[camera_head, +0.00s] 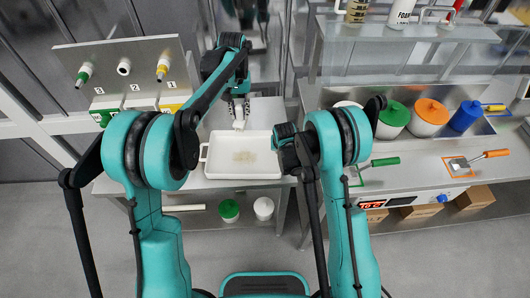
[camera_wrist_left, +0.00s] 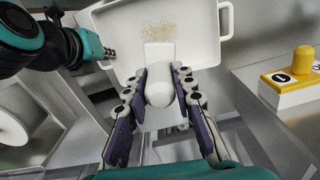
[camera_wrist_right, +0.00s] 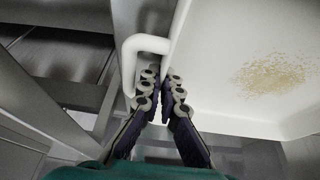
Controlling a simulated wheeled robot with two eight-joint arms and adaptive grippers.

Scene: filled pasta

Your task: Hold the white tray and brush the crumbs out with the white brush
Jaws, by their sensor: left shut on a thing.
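The white tray (camera_head: 212,160) lies on the metal table, with tan crumbs (camera_head: 243,157) in a patch on its floor. My left gripper (camera_head: 238,101) is shut on the white brush (camera_head: 239,122). In the left wrist view the brush handle (camera_wrist_left: 159,90) is between the fingers, and its flat head is over the tray, close to the crumbs (camera_wrist_left: 168,30). My right gripper (camera_wrist_right: 160,82) is at the tray's right end. Its fingers are close together beside the tray handle (camera_wrist_right: 148,43) and wall; whether they grip is unclear.
A panel with numbered stations (camera_head: 130,75) stands behind left. At right, the counter holds white tubs with green (camera_head: 394,113) and orange (camera_head: 432,110) lids, a blue container (camera_head: 466,115) and an orange-handled tool (camera_head: 480,158). A green-lidded tub (camera_head: 229,209) is on the lower shelf.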

